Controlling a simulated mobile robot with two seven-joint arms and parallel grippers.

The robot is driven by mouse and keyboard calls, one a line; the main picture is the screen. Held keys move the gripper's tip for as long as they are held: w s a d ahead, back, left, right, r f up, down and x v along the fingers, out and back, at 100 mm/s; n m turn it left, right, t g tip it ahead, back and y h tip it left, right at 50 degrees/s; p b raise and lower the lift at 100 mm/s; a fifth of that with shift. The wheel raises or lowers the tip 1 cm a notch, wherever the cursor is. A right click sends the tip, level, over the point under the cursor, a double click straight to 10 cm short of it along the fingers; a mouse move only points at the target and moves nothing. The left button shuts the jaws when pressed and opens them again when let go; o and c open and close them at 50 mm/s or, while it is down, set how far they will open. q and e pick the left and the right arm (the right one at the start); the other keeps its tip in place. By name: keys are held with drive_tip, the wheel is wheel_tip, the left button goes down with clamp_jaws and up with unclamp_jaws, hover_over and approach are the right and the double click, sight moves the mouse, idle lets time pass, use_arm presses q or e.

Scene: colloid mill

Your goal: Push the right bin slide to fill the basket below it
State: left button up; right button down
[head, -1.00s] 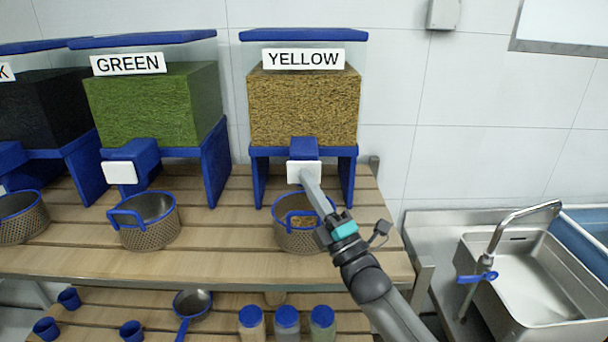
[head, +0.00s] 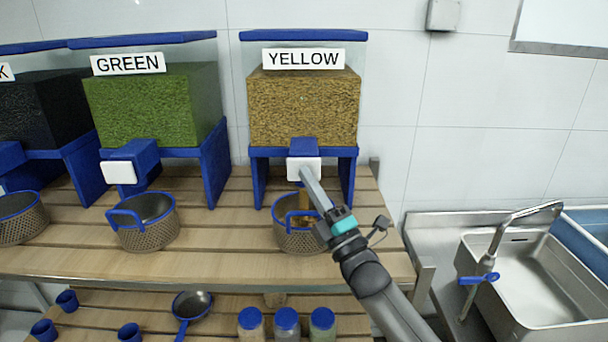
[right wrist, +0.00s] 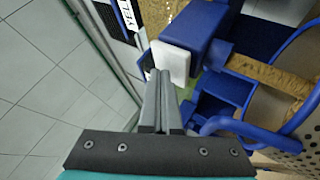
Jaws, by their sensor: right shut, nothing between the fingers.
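The right bin (head: 304,105), labelled YELLOW, holds yellow-brown grains. Its slide has a white front plate (head: 294,164) under a blue housing. My right gripper (head: 305,174) is shut and empty, with its fingertips at the plate, seemingly touching it. The plate also shows at the fingertips in the right wrist view (right wrist: 170,62). A stream of yellow grains (head: 304,203) falls from the outlet into the perforated metal basket (head: 290,239) with a blue rim. The stream also shows in the right wrist view (right wrist: 268,74). My gripper and wrist hide part of the basket. My left gripper is not in view.
The GREEN bin (head: 150,105) with its own white-fronted slide (head: 118,173) and basket (head: 143,232) stands to the left, with a dark bin beyond. Jars (head: 286,322) and a pan (head: 192,304) sit on the lower shelf. A sink (head: 545,275) is at the right.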

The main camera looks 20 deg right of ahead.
drive_tip(key=shift+w+d, duration=0.1)
drive_tip(key=shift+w, duration=0.1)
drive_tip(key=shift+s, duration=0.15)
idle(0.3)
drive_tip(key=shift+s+a+p, duration=0.2)
drive_tip(key=shift+s+p, duration=0.2)
drive_tip(key=shift+s, duration=0.2)
drive_tip(key=shift+s+a+p, duration=0.2)
drive_tip(key=shift+s+p, duration=0.2)
drive_tip(key=shift+s, duration=0.2)
drive_tip(key=s+p, duration=0.1)
drive_tip(key=s, duration=0.1)
drive_tip(key=s+a+p, duration=0.1)
drive_tip(key=s, duration=0.2)
drive_tip(key=shift+a+p, duration=0.2)
drive_tip(key=shift+p, duration=0.1)
idle(2.0)
